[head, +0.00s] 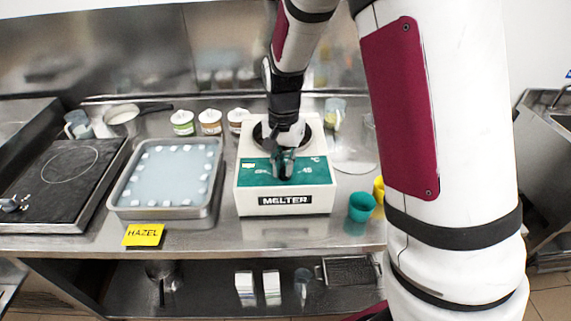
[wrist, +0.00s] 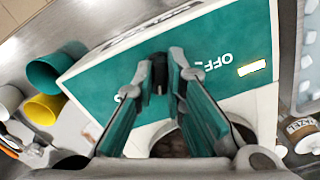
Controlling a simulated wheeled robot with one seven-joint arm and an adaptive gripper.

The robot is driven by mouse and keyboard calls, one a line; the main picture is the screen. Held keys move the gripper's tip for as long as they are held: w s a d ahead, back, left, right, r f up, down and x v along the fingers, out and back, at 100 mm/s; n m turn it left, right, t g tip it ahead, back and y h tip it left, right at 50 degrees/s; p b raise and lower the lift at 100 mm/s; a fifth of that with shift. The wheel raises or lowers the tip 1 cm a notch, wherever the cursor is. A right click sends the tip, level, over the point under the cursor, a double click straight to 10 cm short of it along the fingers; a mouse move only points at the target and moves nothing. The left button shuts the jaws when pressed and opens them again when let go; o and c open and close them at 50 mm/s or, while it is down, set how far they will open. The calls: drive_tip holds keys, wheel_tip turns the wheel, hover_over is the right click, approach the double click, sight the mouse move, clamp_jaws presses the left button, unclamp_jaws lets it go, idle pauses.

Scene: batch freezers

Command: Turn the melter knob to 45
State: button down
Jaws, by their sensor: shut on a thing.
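The melter (head: 254,198) is a white box with a green top panel and a "MELTER" label on its front, standing on the steel counter. Its panel (wrist: 217,40) shows "OFF" and a lit yellowish display in the wrist view; in the head view the marking "45" shows right of the knob. My gripper (head: 283,166) reaches down onto the panel. In the wrist view my gripper (wrist: 160,82) has its fingers closed around the dark knob (wrist: 159,75). The fingers hide most of the knob, so its setting cannot be read.
A steel tray (head: 207,212) of pale pieces and a dark hotplate (head: 57,178) stand left. Several labelled jars (head: 183,122) stand behind. A green cup (head: 361,207) and a yellow cup (head: 378,188) stand close to the melter's right. A yellow "HAZEL" card (head: 143,235) is at the front edge.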

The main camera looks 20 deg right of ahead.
sight(283, 167)
drive_tip(key=m+p, duration=0.1)
drive_tip(key=m, duration=0.3)
drive_tip(key=shift+r+m+p, duration=0.15)
drive_tip(key=shift+m+p, duration=0.15)
drive_tip(key=shift+w+m+p, duration=0.2)
drive_tip(key=shift+m+p, duration=0.45)
drive_tip(key=shift+m, duration=1.55)
drive_tip(key=c, duration=1.6)
unclamp_jaws()
drive_tip(key=shift+c, duration=0.2)
wheel_tip(283, 167, up, 12)
